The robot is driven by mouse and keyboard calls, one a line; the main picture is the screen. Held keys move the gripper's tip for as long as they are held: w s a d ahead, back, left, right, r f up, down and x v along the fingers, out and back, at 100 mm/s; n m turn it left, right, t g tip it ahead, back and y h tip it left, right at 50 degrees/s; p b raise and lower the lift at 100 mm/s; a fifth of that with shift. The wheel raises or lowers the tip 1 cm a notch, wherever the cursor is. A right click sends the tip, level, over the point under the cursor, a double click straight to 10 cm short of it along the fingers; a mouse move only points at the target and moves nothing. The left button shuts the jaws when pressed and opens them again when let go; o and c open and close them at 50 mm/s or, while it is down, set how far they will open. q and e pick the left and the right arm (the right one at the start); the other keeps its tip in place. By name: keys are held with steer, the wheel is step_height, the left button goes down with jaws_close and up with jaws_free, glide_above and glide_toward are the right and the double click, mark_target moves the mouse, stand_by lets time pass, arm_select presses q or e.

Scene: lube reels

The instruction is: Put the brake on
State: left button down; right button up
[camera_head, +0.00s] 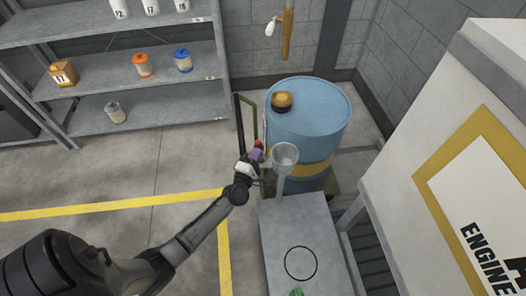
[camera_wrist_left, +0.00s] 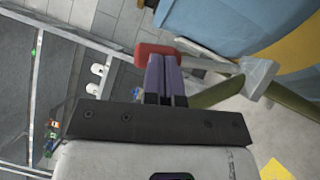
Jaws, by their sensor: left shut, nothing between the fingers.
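The blue drum (camera_head: 308,118) with a yellow band stands on a trolley beside the shelving. A red-ended lever (camera_head: 258,144), which looks like the brake, shows at the drum's left side. In the left wrist view the red handle (camera_wrist_left: 150,50) lies right at the tips of my purple fingers, on a grey bar that runs right. My left gripper (camera_head: 255,155) is shut and empty; its fingertips (camera_wrist_left: 164,60) are against or very close to the red handle. I cannot tell whether they touch. My right gripper is not in view.
A grey table (camera_head: 290,225) with a black ring is in front. A shelf unit (camera_head: 150,95) holds several bottles at the left. A large white cabinet (camera_head: 450,150) fills the right.

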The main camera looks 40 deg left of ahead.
arm_select(q)
steer(key=shift+w+d+r+p, duration=0.2)
steer(key=shift+w+d, duration=0.1)
steer(key=shift+w, duration=0.1)
steer(key=shift+w+d+r+p, duration=0.15)
steer(key=shift+w+d+p, duration=0.1)
steer(key=shift+w, duration=0.25)
steer(key=r+p+v, duration=0.1)
steer(key=p+v, duration=0.2)
steer(key=v, duration=1.1)
steer(key=shift+r+p, duration=0.3)
steer(key=shift+r, duration=0.1)
